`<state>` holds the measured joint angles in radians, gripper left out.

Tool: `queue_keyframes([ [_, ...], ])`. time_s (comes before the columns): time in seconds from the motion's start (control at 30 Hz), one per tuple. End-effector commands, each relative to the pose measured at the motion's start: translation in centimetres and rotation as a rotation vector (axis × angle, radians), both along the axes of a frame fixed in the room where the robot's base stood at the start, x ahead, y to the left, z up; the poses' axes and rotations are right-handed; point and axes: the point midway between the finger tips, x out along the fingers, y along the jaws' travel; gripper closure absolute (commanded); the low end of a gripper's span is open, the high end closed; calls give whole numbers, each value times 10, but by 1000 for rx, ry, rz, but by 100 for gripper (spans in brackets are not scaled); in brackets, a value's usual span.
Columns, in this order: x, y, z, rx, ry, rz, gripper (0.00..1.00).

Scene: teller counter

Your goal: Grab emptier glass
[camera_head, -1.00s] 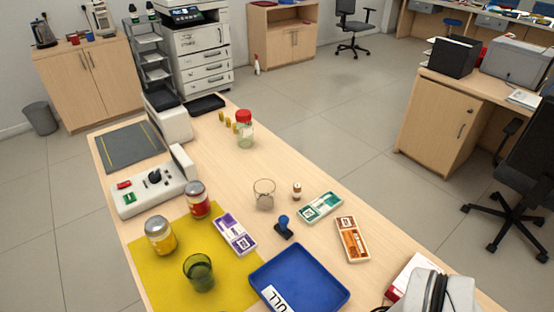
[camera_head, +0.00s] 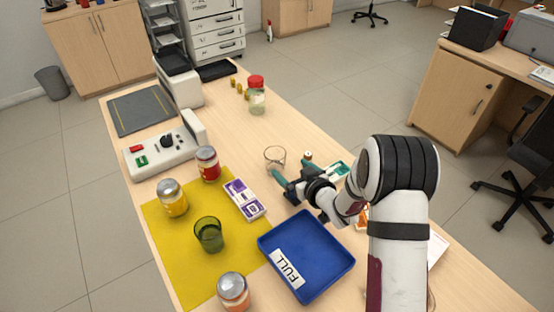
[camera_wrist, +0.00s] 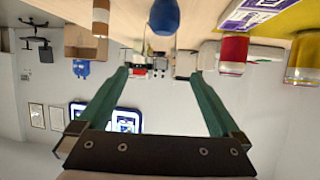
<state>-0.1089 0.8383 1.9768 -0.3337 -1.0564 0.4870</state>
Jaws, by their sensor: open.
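A clear glass (camera_head: 275,155) stands upright on the bare counter, near its middle. Its lower part looks slightly tinted; the content is too small to judge. A green glass (camera_head: 209,236) stands upright on the yellow mat (camera_head: 165,242); its content level is unclear. My gripper (camera_head: 291,168) is open and empty, its teal fingers just nearer the camera than the clear glass and a little right of it. In the wrist view my gripper (camera_wrist: 158,85) has its fingers wide apart with nothing between them.
A blue FULL tray (camera_head: 325,262) lies below my gripper. A purple-and-white box (camera_head: 244,199), red jar (camera_head: 207,164), yellow jar (camera_head: 172,198) and orange jar (camera_head: 233,290) stand left. A small corked vial (camera_head: 307,156) is close right.

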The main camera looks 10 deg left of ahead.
Motion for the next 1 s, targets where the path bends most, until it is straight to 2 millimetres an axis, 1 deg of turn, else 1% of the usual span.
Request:
queue_keyframes([
  [0.03,10,8,-6,0,0,2,0],
  [0.1,24,18,-13,0,0,2,0],
  [0.33,50,35,-27,-1,1,0,0],
  [0.5,75,52,-41,-2,0,1,0],
  [0.6,81,56,-44,-3,1,-1,0],
  [0.77,82,56,-44,-2,2,-2,0],
  [0.8,82,56,-44,-2,2,-2,4],
  [0.87,81,56,-44,-2,2,-2,14],
  [1.0,81,56,-44,-2,2,-2,40],
])
